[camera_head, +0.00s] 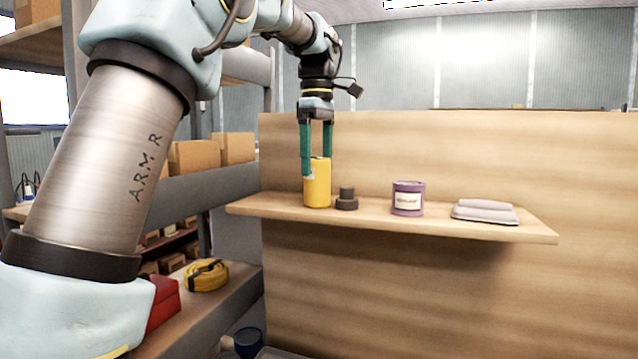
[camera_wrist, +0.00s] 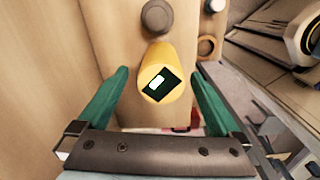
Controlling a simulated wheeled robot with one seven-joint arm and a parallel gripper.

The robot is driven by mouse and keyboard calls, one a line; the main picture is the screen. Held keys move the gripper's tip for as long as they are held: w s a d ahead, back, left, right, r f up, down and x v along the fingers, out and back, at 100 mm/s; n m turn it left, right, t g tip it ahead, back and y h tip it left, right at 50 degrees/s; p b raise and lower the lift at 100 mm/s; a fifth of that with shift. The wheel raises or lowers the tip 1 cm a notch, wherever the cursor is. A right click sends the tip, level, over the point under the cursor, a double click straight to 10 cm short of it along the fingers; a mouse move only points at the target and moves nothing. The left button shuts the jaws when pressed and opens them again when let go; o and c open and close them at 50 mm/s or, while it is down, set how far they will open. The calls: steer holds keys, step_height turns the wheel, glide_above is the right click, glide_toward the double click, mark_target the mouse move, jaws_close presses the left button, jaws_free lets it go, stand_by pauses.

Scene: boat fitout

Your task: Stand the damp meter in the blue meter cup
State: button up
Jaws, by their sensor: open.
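The damp meter (camera_head: 317,184) is a yellow cylinder standing upright near the left end of the wall shelf. In the wrist view its top, with a dark screen (camera_wrist: 159,84), faces the camera. My gripper (camera_head: 317,165) points down over it, with green fingers. In the wrist view the open fingers (camera_wrist: 158,76) lie on either side of the meter, with a gap showing at each side. A dark blue cup-like thing (camera_head: 248,341), low at the bottom edge of the head view, may be the meter cup; it is partly cut off.
On the wooden shelf (camera_head: 470,230), a dark grey stepped knob (camera_head: 346,199) stands close right of the meter. Further right are a purple labelled tin (camera_head: 408,198) and a folded grey cloth (camera_head: 485,212). A coiled yellow cable (camera_head: 206,275) and red box (camera_head: 162,303) lie lower left.

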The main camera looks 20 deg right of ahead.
mark_target(318, 186)
steer(key=shift+s+f+p, duration=0.1)
steer(key=shift+f+p, duration=0.65)
steer(key=shift+f, duration=2.25)
steer(key=shift+c, duration=0.2)
jaws_close()
steer(key=shift+r, duration=0.15)
